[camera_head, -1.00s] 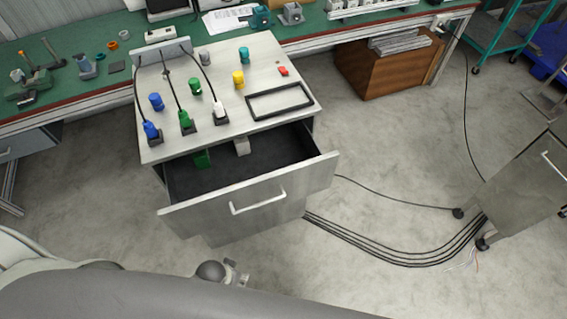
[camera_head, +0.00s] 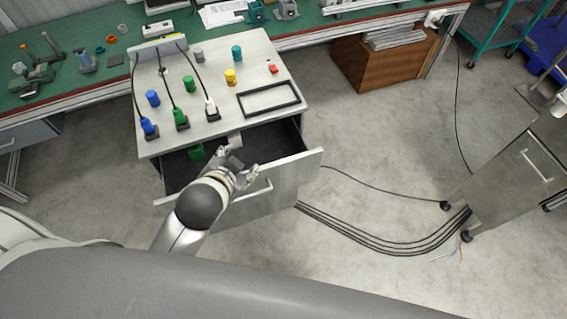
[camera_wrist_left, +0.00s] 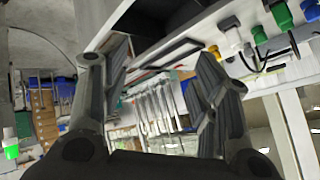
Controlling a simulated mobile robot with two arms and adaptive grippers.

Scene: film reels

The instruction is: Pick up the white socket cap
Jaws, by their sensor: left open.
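A small white piece (camera_head: 235,139), which looks like the white socket cap, shows in the open drawer (camera_head: 175,174) just beyond my gripper and is partly hidden by it. A green piece (camera_head: 196,152) lies to its left in the drawer. My left gripper (camera_head: 239,160) is over the drawer near its front, with its fingers apart and nothing between them. The open fingers also show in the left wrist view (camera_wrist_left: 160,85), where I cannot make out the white piece. My right gripper is not in view.
The cabinet top holds blue (camera_head: 152,98), green (camera_head: 189,84), yellow (camera_head: 230,76), teal (camera_head: 237,53) and grey (camera_head: 198,56) caps, a black frame (camera_head: 268,98) and corded plugs, including a white one (camera_head: 211,107). A green bench (camera_head: 60,70) stands behind. The floor to the right is mostly clear, with cables.

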